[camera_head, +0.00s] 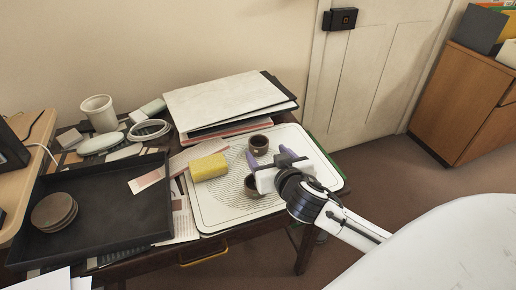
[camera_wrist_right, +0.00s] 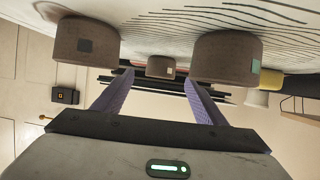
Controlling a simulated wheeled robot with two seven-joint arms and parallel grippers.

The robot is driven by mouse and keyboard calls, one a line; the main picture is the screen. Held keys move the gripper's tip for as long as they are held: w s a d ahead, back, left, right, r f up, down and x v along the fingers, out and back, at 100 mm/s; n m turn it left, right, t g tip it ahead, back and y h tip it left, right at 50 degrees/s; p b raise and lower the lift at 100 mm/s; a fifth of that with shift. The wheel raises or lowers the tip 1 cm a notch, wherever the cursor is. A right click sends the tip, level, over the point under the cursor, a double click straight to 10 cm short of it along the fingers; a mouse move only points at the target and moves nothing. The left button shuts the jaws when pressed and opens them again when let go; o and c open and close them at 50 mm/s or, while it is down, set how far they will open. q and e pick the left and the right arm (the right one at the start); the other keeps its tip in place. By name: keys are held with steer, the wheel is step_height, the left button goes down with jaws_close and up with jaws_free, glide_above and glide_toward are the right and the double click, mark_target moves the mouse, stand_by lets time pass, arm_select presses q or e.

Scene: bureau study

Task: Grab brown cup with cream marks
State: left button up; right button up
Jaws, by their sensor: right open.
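Brown cups stand on the white patterned tray (camera_head: 215,217). The back cup (camera_head: 259,145) appears in the right wrist view as the small brown cup (camera_wrist_right: 158,66) with a pale, cream-looking mark, seen beyond and between my fingertips. A nearer brown cup (camera_head: 252,188) is partly covered by my right gripper (camera_head: 270,160); in the wrist view, a cup at the right (camera_wrist_right: 224,56) has a greenish mark. Another wrist-view cup at the left (camera_wrist_right: 86,40) has a dark square; the gripper seems to hide it from the head view. My right gripper's purple fingers are open and empty. My left gripper is not seen.
A yellow sponge (camera_head: 208,167) lies left of the cups. A stack of boards or folders (camera_head: 228,101) lies behind the tray. A black tray (camera_head: 105,235) with round brown discs (camera_head: 54,211) and pale dishes (camera_head: 100,144) are at the left.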

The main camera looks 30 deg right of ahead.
mark_target(261, 153)
steer(key=shift+r+b+x, duration=0.1)
steer(key=shift+b+x, duration=0.05)
steer(key=shift+x, duration=1.4)
steer(key=shift+r+b+x, duration=0.15)
steer(key=shift+x, duration=1.4)
steer(key=shift+w+a, duration=0.1)
steer(key=c, duration=1.1)
